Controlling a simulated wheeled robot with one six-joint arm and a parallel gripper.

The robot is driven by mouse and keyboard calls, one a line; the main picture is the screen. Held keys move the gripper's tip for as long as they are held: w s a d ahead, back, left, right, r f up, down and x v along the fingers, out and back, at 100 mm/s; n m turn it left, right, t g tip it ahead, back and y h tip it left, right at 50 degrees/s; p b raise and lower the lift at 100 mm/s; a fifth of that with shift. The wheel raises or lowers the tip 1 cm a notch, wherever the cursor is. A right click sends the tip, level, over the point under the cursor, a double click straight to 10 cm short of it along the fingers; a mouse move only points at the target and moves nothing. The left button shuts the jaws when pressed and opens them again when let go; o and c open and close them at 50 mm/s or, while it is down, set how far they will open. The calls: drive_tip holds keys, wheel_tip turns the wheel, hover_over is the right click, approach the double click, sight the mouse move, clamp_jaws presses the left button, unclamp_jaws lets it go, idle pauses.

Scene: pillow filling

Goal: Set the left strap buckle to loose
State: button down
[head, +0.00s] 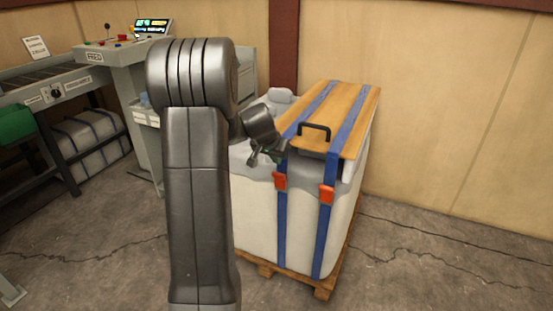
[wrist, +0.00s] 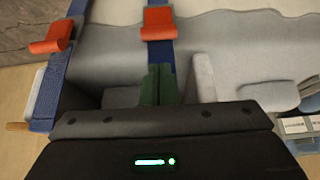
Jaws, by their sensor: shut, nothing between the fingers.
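The left strap buckle (head: 279,180) is orange and sits on the left blue strap (head: 282,225), on the front of the tall white bale. In the wrist view, which appears turned round, I take the orange buckle (wrist: 158,23) at top centre to be the same one. My gripper (head: 265,156) is above and slightly left of this buckle, near the top front edge. Its dark green fingers (wrist: 158,84) are shut together and empty, pointing along the blue strap towards the buckle, with a visible gap. I cannot tell whether the buckle is loose or tight.
The right buckle (head: 327,194) is on the parallel right strap; it also shows in the wrist view (wrist: 50,33). A wooden lid (head: 352,105) with a black handle (head: 315,129) tops the bale, which stands on a pallet (head: 323,291). A control console (head: 128,58) stands at left. Floor at right is clear.

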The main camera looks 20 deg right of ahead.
hover_over(279, 181)
drive_tip(key=f, duration=0.6)
drive_tip(key=shift+w+d+f+b, duration=0.1)
drive_tip(key=shift+d+b, duration=0.2)
drive_tip(key=shift+b, duration=0.05)
drive_tip(key=shift+f+b, duration=0.15)
drive_tip(key=shift+b, duration=0.25)
